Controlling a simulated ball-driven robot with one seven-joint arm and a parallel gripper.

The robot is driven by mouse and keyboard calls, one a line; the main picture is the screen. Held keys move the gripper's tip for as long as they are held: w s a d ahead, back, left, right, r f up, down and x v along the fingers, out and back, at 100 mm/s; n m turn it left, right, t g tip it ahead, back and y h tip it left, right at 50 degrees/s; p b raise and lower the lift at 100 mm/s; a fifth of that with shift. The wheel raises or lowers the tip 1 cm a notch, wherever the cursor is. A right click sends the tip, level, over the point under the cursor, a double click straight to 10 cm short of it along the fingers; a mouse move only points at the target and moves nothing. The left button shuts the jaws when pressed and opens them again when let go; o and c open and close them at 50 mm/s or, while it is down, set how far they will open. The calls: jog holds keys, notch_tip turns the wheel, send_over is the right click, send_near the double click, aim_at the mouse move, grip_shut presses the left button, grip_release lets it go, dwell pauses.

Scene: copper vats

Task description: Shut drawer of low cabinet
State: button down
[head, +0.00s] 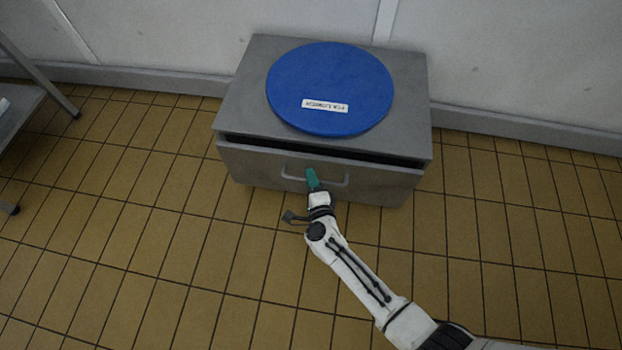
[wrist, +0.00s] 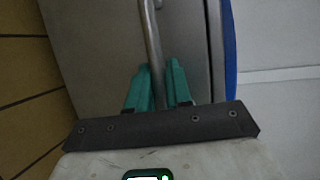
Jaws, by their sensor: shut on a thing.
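The low cabinet (head: 240,102) is a grey metal box standing on the floor against the wall. Its drawer (head: 250,168) is slightly open, with a dark gap along the top of its front. A bar handle (head: 338,183) runs across the middle of the drawer front. My gripper (head: 312,178) is at the handle, with green fingers. In the wrist view my gripper (wrist: 160,85) has one finger on each side of the handle bar (wrist: 151,45) and is shut on it. The inside of the drawer is hidden.
A round blue lid (head: 330,85) with a white label lies on top of the cabinet. A grey metal stand (head: 30,100) with a wheel is at the far left. The tiled floor (head: 130,220) around the cabinet's front is clear.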

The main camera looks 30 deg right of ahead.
aim_at(314, 167)
jog(key=w+d, duration=0.2)
jog(key=w, duration=0.1)
jog(key=shift+w+d+b, duration=0.15)
jog(key=shift+d+b, duration=0.05)
jog(key=shift+b, duration=0.15)
jog(key=c, duration=1.1)
grip_release()
jog(key=shift+w+d+r, duration=0.1)
jog(key=p+v, duration=0.1)
jog(key=v, duration=0.2)
jog(key=p+v, duration=0.1)
jog(key=v, duration=0.3)
jog(key=p+v, duration=0.1)
jog(key=v, duration=0.3)
jog(key=shift+f, duration=0.3)
